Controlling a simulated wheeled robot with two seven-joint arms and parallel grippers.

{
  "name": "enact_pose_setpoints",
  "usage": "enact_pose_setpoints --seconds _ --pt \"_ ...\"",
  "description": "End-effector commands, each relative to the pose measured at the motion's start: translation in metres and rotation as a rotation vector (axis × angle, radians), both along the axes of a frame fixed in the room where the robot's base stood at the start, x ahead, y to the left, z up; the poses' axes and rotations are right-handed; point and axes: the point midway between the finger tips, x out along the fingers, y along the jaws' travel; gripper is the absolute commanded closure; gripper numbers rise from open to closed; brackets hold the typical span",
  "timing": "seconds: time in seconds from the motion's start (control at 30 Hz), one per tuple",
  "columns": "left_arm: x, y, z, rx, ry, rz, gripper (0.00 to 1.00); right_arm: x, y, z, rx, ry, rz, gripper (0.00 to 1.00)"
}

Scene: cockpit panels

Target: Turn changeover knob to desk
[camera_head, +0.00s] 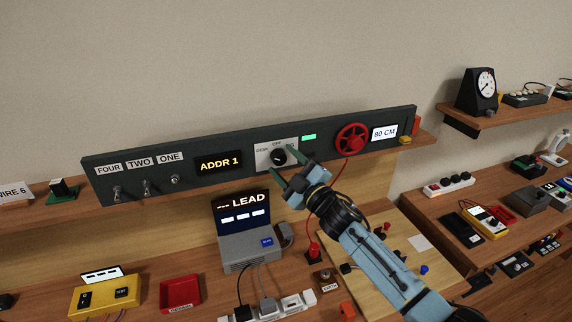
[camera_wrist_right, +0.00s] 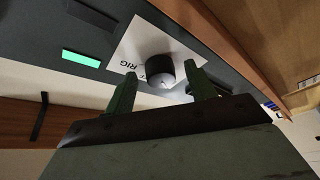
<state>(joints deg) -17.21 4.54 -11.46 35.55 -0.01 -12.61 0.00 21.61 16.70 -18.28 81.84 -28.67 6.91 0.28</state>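The changeover knob (camera_head: 278,157) is a round black knob on a white plate (camera_head: 262,161) in the dark panel (camera_head: 230,143). The plate reads DESK at the left and OFF at the top; the right label is partly covered by my finger. In the right wrist view the knob (camera_wrist_right: 160,69) shows a white mark, and RIG is legible on the plate. My right gripper (camera_head: 282,161) is open, with its green fingers on either side of the knob. In the right wrist view gaps show between both fingers and the knob. My left gripper is not in view.
Toggle switches (camera_head: 146,188) and an ADDR 1 display (camera_head: 218,163) lie left of the knob. A green light (camera_head: 309,137) and a red handwheel (camera_head: 352,139) lie to its right. A grey device with a LEAD screen (camera_head: 241,208) stands below the panel.

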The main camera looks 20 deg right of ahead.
Motion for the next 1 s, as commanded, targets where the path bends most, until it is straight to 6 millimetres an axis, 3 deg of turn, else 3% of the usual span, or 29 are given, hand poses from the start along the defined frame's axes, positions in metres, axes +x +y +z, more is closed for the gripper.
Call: enact_pose_setpoints --seconds 0.37,0.8,1.0 --pt "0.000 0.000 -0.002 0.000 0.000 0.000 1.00 -0.007 -0.003 -0.003 0.001 0.000 0.000 0.45" --pt "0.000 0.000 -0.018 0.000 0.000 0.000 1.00 -0.087 -0.032 -0.023 -0.001 0.002 0.000 0.45" --pt "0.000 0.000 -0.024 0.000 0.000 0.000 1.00 -0.113 -0.042 -0.028 0.001 0.001 0.001 0.45"
